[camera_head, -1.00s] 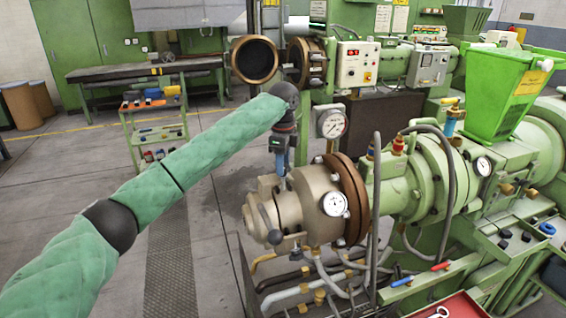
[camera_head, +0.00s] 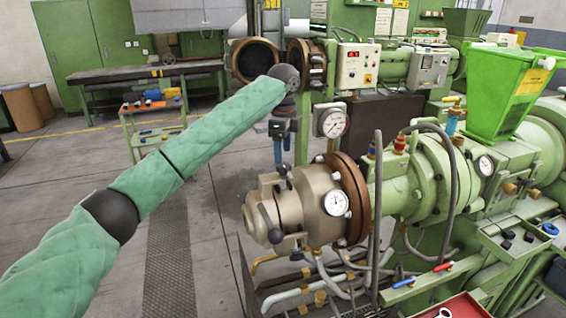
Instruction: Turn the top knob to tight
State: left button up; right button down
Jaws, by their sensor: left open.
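The beige extruder head (camera_head: 300,205) stands in the middle, with a brown flange (camera_head: 352,195) on its right side. A small dark knob (camera_head: 283,170) shows on the top of the head. A dark lever handle (camera_head: 268,217) with a round end sits lower on its front left. My left gripper (camera_head: 281,160) comes down from above. It is open and points downward, with its fingertips just above the top knob. I cannot tell whether they touch it. The knob's turn position is too small to read. My right gripper is not in view.
A pressure gauge (camera_head: 333,123) stands just right of my left gripper, and another gauge (camera_head: 335,203) faces forward on the head. Grey hoses (camera_head: 375,200) rise at the right. A green hopper (camera_head: 505,90) stands farther right.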

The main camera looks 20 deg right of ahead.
aim_at(283, 165)
pick_arm(q)
notch_tip(283, 165, up, 3)
jog(key=shift+d+r+b, duration=0.1)
jog(key=shift+b, duration=0.4)
jog(key=shift+r, duration=0.4)
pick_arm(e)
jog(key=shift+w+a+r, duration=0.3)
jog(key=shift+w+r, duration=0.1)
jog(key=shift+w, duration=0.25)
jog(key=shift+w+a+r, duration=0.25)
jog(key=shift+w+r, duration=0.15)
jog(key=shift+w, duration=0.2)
